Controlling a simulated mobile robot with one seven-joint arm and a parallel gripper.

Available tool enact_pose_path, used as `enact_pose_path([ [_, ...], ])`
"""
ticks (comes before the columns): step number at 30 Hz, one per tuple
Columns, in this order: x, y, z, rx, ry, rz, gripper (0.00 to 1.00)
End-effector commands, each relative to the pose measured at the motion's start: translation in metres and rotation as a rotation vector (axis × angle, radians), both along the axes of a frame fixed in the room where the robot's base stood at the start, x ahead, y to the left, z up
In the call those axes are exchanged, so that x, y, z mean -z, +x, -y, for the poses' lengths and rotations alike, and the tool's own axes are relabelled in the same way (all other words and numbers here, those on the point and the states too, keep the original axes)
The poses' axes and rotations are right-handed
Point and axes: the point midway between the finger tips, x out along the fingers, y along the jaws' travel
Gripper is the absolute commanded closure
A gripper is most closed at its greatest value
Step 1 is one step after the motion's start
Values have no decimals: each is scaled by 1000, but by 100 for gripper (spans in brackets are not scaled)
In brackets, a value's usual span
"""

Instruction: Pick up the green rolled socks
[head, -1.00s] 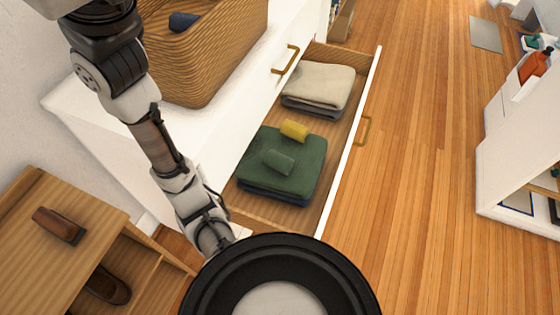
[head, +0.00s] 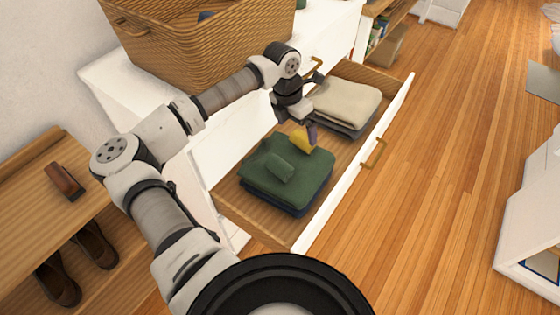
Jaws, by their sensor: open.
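The green rolled socks (head: 280,168) are a small dark green roll lying on a folded green cloth (head: 262,166) in the open drawer, in the head view. A yellow roll (head: 299,141) is just beyond them, near the back edge of the green pile. My gripper (head: 306,126) is over the drawer, at the yellow roll, up and to the right of the green roll. It is open. A small purple patch shows between it and the yellow roll; I cannot tell whether they touch. The green roll is apart from my gripper and fully visible.
Folded beige cloth (head: 345,103) lies farther back in the drawer. The drawer front (head: 352,172) bounds it on the right. A wicker basket (head: 200,45) stands on the white dresser at the left. Brown shoes (head: 95,245) sit below the wooden shelf.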

Motion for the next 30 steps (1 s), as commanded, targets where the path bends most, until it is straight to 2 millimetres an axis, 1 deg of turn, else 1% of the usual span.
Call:
enact_pose_path([
  [1, 11, 1, -19, -14, 71, -13, 0],
  [3, 21, 0, -36, -24, 132, -26, 0],
  [6, 31, -1, -45, -30, 166, -34, 0],
  [8, 40, -1, -45, -32, 168, -37, 0],
  [15, 86, -3, -42, -31, 162, -37, 0],
  [18, 101, -3, -42, -30, 162, -36, 0],
  [26, 119, -4, -41, -30, 162, -35, 0],
  [30, 137, -6, -40, -30, 160, -36, 0],
])
